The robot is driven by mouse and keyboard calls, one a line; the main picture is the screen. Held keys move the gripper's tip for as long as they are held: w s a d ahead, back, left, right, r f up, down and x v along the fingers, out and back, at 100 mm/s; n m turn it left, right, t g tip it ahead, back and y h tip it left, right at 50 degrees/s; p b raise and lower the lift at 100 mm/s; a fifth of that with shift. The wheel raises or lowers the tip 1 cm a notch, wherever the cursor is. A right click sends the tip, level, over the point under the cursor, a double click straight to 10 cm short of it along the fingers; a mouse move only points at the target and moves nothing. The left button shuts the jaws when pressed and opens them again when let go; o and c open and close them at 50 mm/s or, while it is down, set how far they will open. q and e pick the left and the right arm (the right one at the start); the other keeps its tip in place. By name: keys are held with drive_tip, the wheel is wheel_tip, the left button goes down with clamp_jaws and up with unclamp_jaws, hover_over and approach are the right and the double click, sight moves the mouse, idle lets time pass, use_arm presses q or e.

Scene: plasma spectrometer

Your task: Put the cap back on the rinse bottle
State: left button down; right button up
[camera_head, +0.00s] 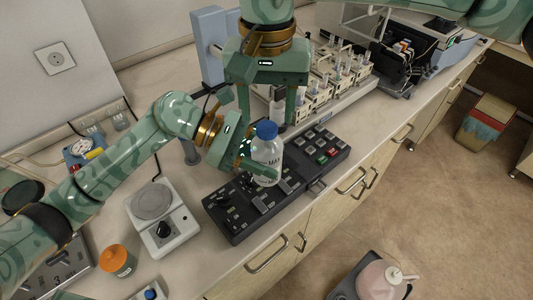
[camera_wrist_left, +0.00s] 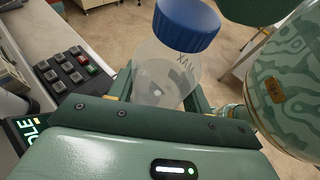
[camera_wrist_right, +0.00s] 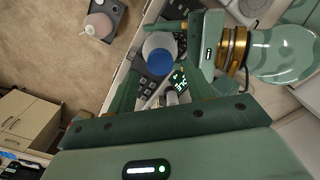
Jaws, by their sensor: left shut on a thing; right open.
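The rinse bottle (camera_head: 267,163) is clear with a blue cap (camera_head: 267,130) on top of its neck. It stands or hangs over the black control panel, and I cannot tell if its base touches. My left gripper (camera_head: 262,168) is shut around the bottle's body. The left wrist view shows the bottle (camera_wrist_left: 163,75) with the blue cap (camera_wrist_left: 187,22) above it; how tightly it sits I cannot tell. My right gripper (camera_head: 267,119) points down over the bottle, open, its fingers either side of the cap and apart from it. In the right wrist view the cap (camera_wrist_right: 160,61) lies between these fingers.
A black control panel (camera_head: 235,215) with buttons lies under the bottle. A white hotplate (camera_head: 180,229) and an orange-capped bottle (camera_head: 117,260) stand to the left. The counter's front edge is close.

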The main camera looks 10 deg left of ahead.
sight(267, 155)
drive_tip(key=shift+f, duration=1.45)
drive_tip(key=c, duration=1)
